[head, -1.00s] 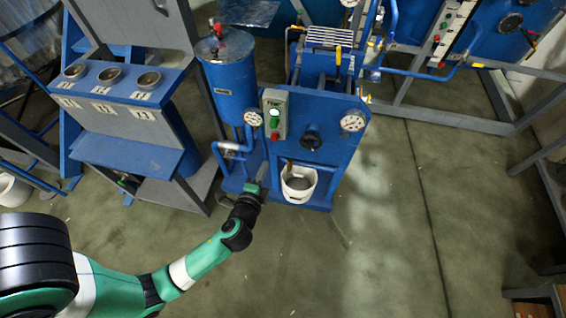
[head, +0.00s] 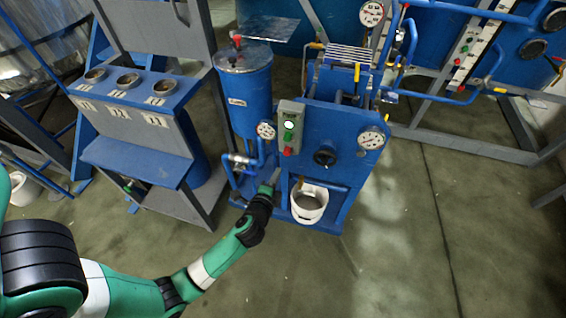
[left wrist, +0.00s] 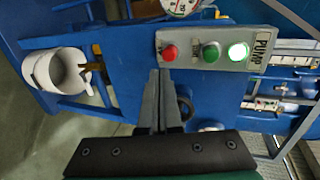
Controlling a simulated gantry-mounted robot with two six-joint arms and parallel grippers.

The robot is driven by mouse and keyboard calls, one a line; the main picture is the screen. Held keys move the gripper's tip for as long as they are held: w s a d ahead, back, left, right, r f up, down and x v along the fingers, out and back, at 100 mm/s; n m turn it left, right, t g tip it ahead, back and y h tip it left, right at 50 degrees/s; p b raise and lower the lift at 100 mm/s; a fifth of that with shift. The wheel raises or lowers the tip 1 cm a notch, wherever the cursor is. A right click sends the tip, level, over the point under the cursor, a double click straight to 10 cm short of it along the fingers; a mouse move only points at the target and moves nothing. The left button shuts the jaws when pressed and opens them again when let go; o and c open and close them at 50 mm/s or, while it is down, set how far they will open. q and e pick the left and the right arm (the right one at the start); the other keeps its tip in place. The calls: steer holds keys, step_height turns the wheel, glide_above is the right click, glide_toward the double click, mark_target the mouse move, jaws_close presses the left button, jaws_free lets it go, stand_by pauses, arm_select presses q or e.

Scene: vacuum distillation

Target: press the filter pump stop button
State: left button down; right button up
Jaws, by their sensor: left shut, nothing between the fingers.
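The grey pump control box (head: 290,115) is on the front of the blue filter pump unit (head: 335,135). Its red button (head: 287,152) is lowest, with a green button (head: 289,137) and a lit white lamp (head: 289,125) above it. In the left wrist view the red button (left wrist: 169,52) is at the left end of the box, beside the green button (left wrist: 210,52) and the bright lamp (left wrist: 238,51). My left gripper (head: 274,175) is shut and empty, just below the box. Its fingertips (left wrist: 158,73) appear just short of the red button; contact is not visible. My right gripper is not in view.
A white bucket (head: 323,206) stands at the unit's base, right of my left gripper. A blue tank (head: 246,105) and a gauge (head: 266,130) are left of the box. A black knob (head: 324,156) is to its right. Open floor (head: 400,240) lies at the right.

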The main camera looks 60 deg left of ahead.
mark_target(286, 155)
arm_select(q)
steer(key=x, duration=0.2)
steer(key=b+x, duration=0.1)
steer(key=x, duration=0.1)
steer(key=b+x, duration=0.1)
steer(key=x, duration=0.1)
steer(key=shift+w+a+r, duration=0.15)
steer(key=shift+a+r, duration=0.1)
steer(key=shift+r, duration=0.05)
steer(key=shift+w+a, duration=0.3)
steer(key=shift+a, duration=0.05)
